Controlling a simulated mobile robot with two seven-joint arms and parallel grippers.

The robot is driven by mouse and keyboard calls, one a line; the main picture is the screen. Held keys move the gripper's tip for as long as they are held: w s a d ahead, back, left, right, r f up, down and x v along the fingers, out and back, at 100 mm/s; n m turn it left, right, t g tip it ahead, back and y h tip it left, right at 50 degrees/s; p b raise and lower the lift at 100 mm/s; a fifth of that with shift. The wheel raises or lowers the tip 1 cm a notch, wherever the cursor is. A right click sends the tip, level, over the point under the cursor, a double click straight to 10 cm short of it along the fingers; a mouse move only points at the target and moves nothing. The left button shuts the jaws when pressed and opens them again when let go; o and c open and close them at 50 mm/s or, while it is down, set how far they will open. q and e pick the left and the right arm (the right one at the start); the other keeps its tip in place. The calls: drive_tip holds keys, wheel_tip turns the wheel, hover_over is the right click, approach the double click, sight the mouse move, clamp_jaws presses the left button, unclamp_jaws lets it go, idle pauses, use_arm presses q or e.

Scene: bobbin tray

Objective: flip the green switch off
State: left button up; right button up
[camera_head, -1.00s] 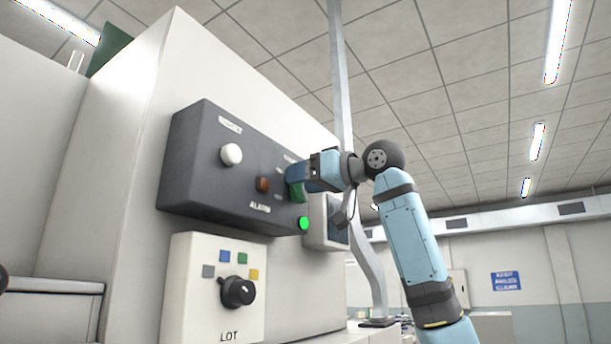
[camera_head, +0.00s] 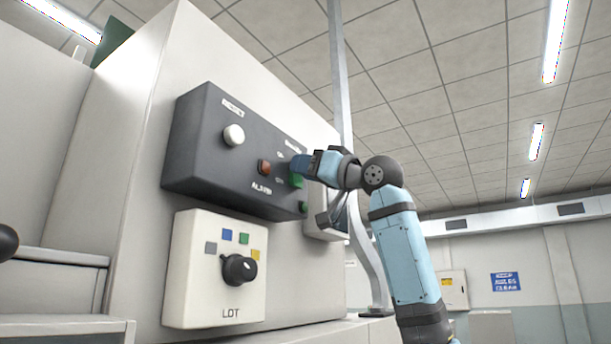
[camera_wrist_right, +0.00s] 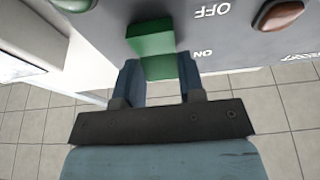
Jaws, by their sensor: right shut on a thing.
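The green switch (camera_head: 298,181) is on the right part of the dark grey control panel (camera_head: 205,165), partly hidden by my right gripper. In the right wrist view the green switch (camera_wrist_right: 152,42) is close up, beside upside-down OFF and ON lettering. My right gripper (camera_wrist_right: 158,72) has its two blue fingers on either side of the switch's nearer green part and is shut on it. In the head view the right gripper (camera_head: 301,166) reaches the panel from the right. The round green lamp (camera_head: 303,207) below the switch is dark. My left gripper is not in view.
A red-brown button (camera_head: 264,167) and a white knob (camera_head: 234,135) are left of the switch. A pale LOT box (camera_head: 195,290) with a black dial (camera_head: 239,268) is below. A grey box (camera_head: 325,225) and metal post (camera_head: 337,70) stand close right.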

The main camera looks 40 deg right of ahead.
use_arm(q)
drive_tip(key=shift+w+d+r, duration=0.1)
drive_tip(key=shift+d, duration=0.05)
use_arm(e)
drive_tip(key=o, duration=0.9)
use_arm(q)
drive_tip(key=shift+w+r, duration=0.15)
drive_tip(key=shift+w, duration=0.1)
use_arm(e)
drive_tip(key=shift+o, duration=0.2)
use_arm(q)
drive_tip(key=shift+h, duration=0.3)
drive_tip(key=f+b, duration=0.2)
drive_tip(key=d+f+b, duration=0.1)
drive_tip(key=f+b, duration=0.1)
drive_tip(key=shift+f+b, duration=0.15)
drive_tip(key=shift+b, duration=0.2)
use_arm(e)
drive_tip(key=v, duration=1.4)
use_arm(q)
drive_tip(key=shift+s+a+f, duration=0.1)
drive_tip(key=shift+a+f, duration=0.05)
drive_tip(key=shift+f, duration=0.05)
